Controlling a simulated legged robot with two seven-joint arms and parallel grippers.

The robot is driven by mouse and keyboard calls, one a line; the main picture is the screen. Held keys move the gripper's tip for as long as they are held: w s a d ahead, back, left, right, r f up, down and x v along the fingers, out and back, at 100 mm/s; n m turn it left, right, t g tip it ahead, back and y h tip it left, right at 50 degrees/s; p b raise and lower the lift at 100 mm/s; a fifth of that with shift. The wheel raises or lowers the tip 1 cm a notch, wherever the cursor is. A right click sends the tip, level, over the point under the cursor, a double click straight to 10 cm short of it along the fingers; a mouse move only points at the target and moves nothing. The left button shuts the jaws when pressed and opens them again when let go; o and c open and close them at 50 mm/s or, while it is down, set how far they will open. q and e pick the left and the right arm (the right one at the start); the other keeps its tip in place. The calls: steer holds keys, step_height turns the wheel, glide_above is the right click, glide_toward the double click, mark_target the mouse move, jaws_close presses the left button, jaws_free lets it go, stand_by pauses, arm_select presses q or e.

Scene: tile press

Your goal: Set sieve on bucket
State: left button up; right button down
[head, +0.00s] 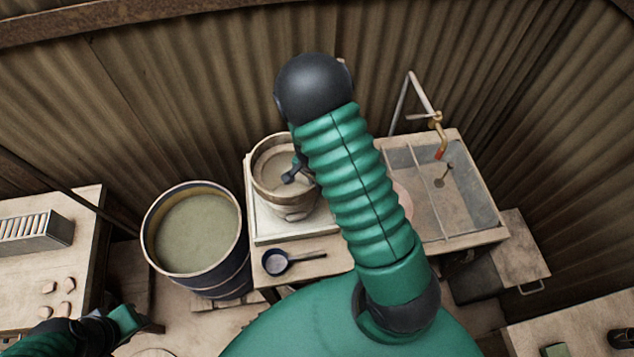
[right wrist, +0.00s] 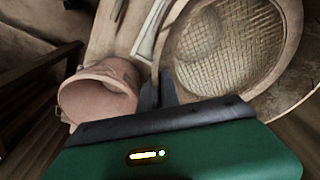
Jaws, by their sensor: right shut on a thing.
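The sieve (head: 270,152), a round pale-rimmed hoop, is over the bucket (head: 292,210) on the bench, left of my right arm. Its mesh (right wrist: 225,45) fills the upper right of the right wrist view. My right gripper (head: 291,176) is shut on the sieve's rim; its dark fingers (right wrist: 160,90) meet the rim in the wrist view. The sieve covers the bucket's mouth; I cannot tell whether it rests on it or hovers just above. My left gripper (head: 140,322) is at the lower left, away from both, its jaws unclear.
A large barrel (head: 160,262) of greenish liquid stands left of the bench. A dark ladle (head: 277,262) lies in front of the bucket. A sink (head: 470,205) with a tap (head: 437,125) is at right. A pinkish pot (right wrist: 100,92) shows in the wrist view.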

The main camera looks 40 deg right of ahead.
steer(key=c, duration=1.5)
jaws_free()
steer(key=shift+s+r, duration=0.1)
steer(key=shift+r, duration=0.25)
steer(key=r, duration=0.5)
steer(key=a+r, duration=0.1)
steer(key=r, duration=0.4)
steer(key=a+r+b, duration=0.1)
steer(key=r, duration=0.5)
steer(key=shift+s, duration=0.1)
